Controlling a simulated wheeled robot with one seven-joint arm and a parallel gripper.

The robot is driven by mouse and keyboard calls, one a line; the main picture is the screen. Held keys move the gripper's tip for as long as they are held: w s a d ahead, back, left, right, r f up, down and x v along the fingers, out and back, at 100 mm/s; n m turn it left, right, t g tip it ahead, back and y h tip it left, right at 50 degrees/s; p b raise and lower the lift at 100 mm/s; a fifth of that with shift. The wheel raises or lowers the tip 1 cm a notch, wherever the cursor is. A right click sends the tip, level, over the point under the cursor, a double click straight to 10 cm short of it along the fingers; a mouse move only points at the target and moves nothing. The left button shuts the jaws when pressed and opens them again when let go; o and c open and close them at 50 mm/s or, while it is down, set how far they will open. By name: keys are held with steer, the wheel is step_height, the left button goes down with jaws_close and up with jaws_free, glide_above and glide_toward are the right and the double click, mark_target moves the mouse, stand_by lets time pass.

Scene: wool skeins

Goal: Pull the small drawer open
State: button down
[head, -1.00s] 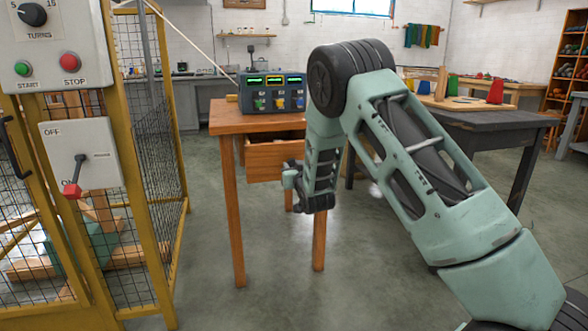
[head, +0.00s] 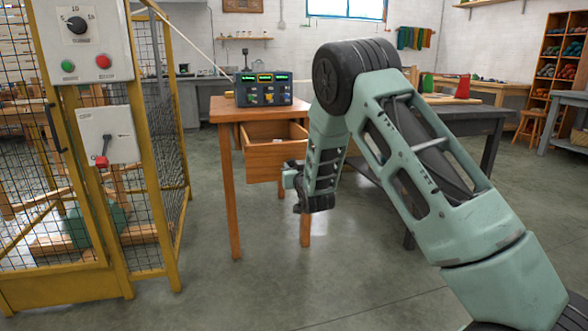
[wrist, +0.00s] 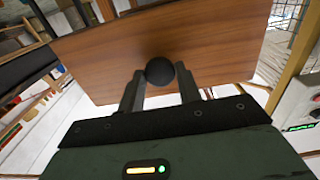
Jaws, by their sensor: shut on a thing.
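The small wooden drawer (head: 262,160) hangs under the top of a small wooden table (head: 228,190) and stands partly open, its inside showing above the front. In the wrist view the brown drawer front (wrist: 215,45) fills the upper middle, with a round black knob (wrist: 160,70) at its lower edge in the picture. My gripper (wrist: 160,84) is shut on the knob, one finger on each side. In the head view my gripper (head: 291,180) is at the right end of the drawer front, and the knob is hidden there.
A control box (head: 264,90) with lit displays stands on the table. A yellow mesh cage (head: 172,200) with switch boxes is at left. A dark table (head: 455,122) stands behind my arm. The floor in front of the drawer is clear.

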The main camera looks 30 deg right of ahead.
steer(key=c, duration=1)
jaws_free()
steer(key=shift+o, duration=0.2)
steer(key=p+v, duration=0.2)
steer(key=v, duration=1.5)
steer(key=shift+s+p, duration=0.25)
steer(key=shift+p, duration=0.15)
steer(key=shift+a+r, duration=0.1)
